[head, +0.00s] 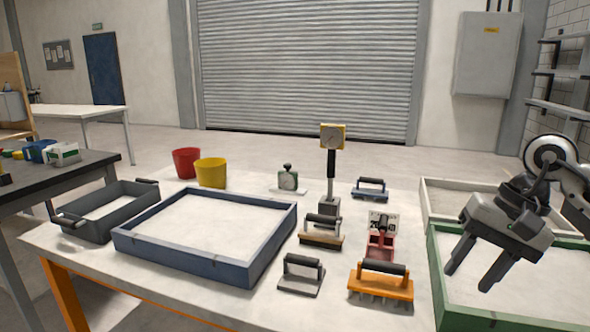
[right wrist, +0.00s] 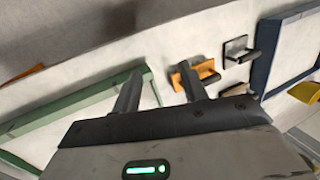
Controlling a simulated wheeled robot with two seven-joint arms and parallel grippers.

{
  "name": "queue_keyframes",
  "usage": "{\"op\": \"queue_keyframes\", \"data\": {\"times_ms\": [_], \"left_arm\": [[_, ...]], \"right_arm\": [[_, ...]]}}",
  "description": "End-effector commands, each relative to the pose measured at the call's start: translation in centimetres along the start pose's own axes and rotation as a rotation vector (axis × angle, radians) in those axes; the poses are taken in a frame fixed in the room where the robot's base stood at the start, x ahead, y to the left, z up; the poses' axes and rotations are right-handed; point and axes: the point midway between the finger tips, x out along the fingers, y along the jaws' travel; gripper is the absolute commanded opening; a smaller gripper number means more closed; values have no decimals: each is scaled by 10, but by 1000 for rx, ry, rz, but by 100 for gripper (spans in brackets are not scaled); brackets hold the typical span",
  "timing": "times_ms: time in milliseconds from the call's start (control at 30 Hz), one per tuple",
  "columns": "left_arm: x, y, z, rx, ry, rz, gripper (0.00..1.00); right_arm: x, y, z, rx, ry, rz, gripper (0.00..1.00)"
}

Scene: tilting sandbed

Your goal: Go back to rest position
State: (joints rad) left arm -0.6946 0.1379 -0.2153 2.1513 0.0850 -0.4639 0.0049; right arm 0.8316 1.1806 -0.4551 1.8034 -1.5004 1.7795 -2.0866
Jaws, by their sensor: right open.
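My right gripper (head: 476,268) hangs above the green-framed sandbed (head: 462,318) at the right of the head view. Its two fingers are apart with nothing between them. In the right wrist view the open fingers (right wrist: 160,92) show in front of the green frame (right wrist: 75,110) and the table. My left gripper is not in the head view.
A pale-framed bed (head: 440,185) lies behind the green one.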

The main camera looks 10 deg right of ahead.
Motion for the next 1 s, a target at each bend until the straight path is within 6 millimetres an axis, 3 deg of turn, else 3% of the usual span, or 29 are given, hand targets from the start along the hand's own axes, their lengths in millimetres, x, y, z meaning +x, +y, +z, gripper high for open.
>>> {"op": "queue_keyframes", "data": {"times_ms": [267,367,467,533,600,667,767,800,900,1000], "left_arm": [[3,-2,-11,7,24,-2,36],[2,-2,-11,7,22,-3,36],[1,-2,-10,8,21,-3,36],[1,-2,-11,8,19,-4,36],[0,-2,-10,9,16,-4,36],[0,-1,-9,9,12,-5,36],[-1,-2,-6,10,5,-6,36],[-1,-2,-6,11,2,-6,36],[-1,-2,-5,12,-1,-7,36],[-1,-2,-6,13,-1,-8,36]], "right_arm": [[55,-59,41,164,-225,-243,43],[75,-88,65,291,-372,-362,43],[93,-126,101,525,-630,-514,43],[97,-156,126,808,-911,-629,43],[96,-178,136,1160,-1241,-701,43],[97,-185,132,1490,-1535,-720,43],[120,-171,111,2070,-2042,-646,43],[138,-157,104,-2121,2067,533,43],[195,-112,102,-1668,1604,192,43],[244,-72,122,-1317,1273,13,43]]}}
